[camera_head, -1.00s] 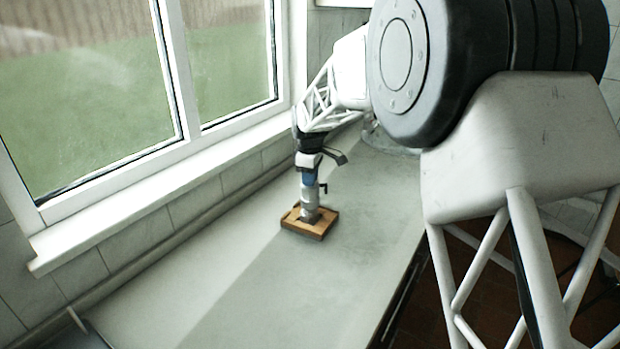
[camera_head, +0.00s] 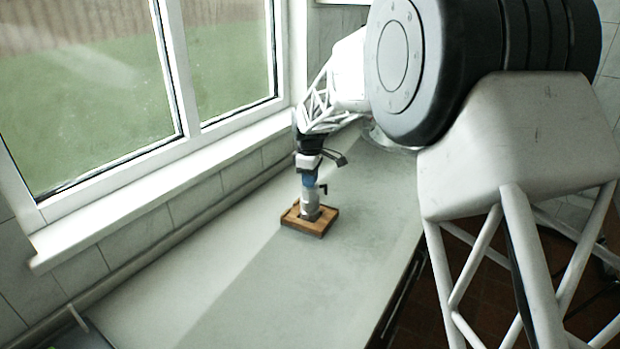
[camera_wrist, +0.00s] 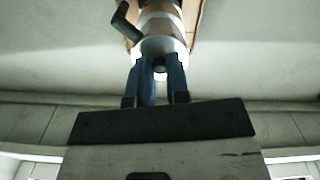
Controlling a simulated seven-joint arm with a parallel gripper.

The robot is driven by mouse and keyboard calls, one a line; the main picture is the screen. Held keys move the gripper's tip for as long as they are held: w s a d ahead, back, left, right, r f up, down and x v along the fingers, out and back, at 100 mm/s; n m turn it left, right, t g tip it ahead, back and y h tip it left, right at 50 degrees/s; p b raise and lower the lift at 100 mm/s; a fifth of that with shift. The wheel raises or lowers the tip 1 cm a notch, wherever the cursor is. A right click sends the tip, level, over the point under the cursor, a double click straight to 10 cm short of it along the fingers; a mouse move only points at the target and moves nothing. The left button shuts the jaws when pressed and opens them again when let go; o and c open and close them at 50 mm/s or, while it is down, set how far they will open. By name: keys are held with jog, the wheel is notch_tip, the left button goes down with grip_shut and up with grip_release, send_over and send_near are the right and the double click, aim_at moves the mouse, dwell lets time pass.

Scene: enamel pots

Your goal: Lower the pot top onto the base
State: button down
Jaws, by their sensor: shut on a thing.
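The wrist view shows the fingers (camera_wrist: 158,72) closed against the small knob of the pot top (camera_wrist: 162,45), with the dark handle at upper left. The base (camera_head: 311,215) is in the wooden tray, directly beneath the top and mostly hidden. I cannot tell whether top and base touch.
The square wooden tray (camera_head: 330,218) lies on a pale grey counter (camera_head: 300,280). The counter is clear around it. A window with a sill (camera_head: 160,184) runs along the left. A dark object (camera_head: 78,334) lies at the bottom left.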

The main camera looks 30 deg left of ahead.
jog(key=shift+f, duration=0.85)
dwell(0.4)
jog(key=c, duration=1)
grip_release()
jog(key=shift+r, duration=3.9)
jog(key=shift+d, duration=0.1)
